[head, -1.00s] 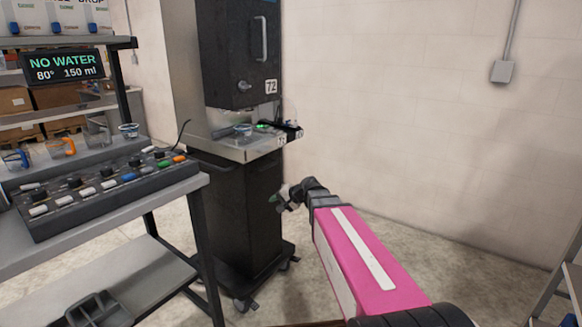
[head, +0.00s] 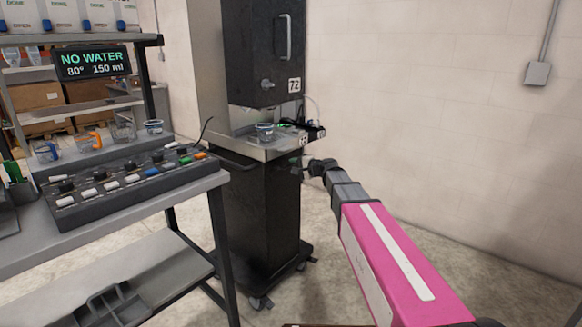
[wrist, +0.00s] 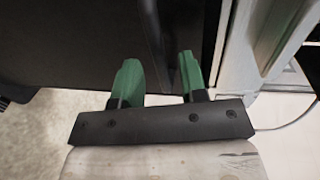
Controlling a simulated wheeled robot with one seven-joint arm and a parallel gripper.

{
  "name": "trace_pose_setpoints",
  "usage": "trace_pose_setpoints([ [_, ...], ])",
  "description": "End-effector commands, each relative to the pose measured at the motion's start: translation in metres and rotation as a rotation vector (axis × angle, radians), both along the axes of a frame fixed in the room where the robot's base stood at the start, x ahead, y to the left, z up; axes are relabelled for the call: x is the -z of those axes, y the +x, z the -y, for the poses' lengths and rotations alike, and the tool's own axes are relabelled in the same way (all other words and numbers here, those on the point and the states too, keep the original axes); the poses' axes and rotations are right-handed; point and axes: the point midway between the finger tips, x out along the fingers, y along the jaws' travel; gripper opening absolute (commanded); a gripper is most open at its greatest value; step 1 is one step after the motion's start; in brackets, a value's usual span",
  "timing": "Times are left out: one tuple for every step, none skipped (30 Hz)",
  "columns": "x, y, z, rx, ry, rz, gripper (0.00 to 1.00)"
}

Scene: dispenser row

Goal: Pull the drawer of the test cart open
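The test cart (head: 262,205) is a black cabinet on casters under a grey top. A dark bar handle (head: 236,163) shows on its left upper face, below the top. I cannot make out the drawer's outline; it looks shut. My gripper (head: 304,170) is at the cart's right side, just below the top's edge; its fingers are hardly visible there. In the wrist view its two green fingers (wrist: 160,80) are apart, with a dark panel of the cart (wrist: 70,45) beyond and a dark upright edge between them. I cannot tell whether they touch it.
A dispenser marked 72 (head: 262,55) stands above the cart, with a clear cup (head: 265,132) on the top. At the left is a bench with a button panel (head: 125,185) and several cups. Floor to the cart's right is free up to the wall (head: 430,100).

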Motion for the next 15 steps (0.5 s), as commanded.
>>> trace_pose_setpoints([
  [0.002,0.007,-0.006,-0.001,0.000,0.000,0.39],
  [0.002,0.009,-0.008,-0.001,0.000,0.000,0.39],
  [0.003,0.011,-0.012,0.000,0.000,0.000,0.39],
  [0.004,0.012,-0.014,0.000,0.000,0.000,0.39],
  [0.004,0.013,-0.016,0.000,0.000,0.000,0.39],
  [0.004,0.015,-0.018,0.000,0.000,0.000,0.39],
  [0.005,0.015,-0.019,0.000,0.000,0.000,0.39],
  [0.005,0.016,-0.020,0.000,0.000,0.000,0.39],
  [0.005,0.016,-0.020,0.000,0.000,0.000,0.39],
  [0.005,0.016,-0.021,0.000,0.000,0.000,0.39],
  [0.005,0.017,-0.021,0.000,0.000,0.000,0.39],
  [0.005,0.017,-0.021,0.001,0.000,0.000,0.39],
  [0.005,0.016,-0.021,0.001,0.000,0.000,0.39],
  [0.005,0.016,-0.021,0.001,0.000,0.000,0.39],
  [0.005,0.016,-0.021,0.001,0.000,0.000,0.39],
])
